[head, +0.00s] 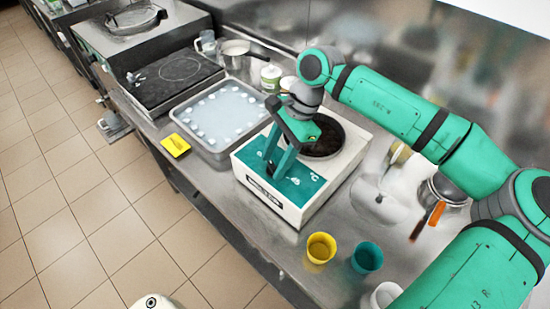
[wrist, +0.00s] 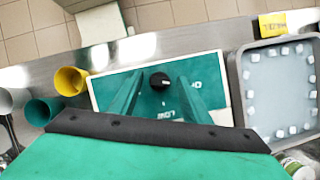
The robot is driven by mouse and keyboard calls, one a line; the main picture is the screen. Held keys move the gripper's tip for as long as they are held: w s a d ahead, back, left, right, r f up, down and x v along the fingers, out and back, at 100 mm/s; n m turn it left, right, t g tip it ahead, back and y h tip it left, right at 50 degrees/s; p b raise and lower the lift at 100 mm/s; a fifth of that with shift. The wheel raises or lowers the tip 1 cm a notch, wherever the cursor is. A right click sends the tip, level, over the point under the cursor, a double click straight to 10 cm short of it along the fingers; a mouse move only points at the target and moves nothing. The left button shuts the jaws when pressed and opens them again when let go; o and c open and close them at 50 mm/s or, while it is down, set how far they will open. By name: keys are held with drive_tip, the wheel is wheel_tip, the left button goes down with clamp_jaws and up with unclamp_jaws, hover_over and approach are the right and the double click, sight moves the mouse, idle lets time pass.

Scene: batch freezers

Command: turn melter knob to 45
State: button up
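The melter (head: 300,207) is a white box with a teal front panel and a dark round well on top. Its knob (wrist: 160,80) is small, round and black with a pale mark, in the middle of the teal panel (wrist: 212,90) in the wrist view. My gripper (wrist: 160,76) is open, with one teal finger to each side of the knob and a gap showing on both sides. In the head view my gripper (head: 277,160) reaches down over the panel and hides the knob. White scale markings on the panel are too small or too covered to read surely.
A metal tray (head: 222,155) with white pieces stands left of the melter in the head view, beside a yellow pad (head: 175,145). A yellow cup (head: 320,248) and a teal cup (head: 367,256) stand right of it. A ladle with an orange handle (head: 435,213) lies behind.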

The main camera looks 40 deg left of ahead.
drive_tip(key=c, duration=0.9)
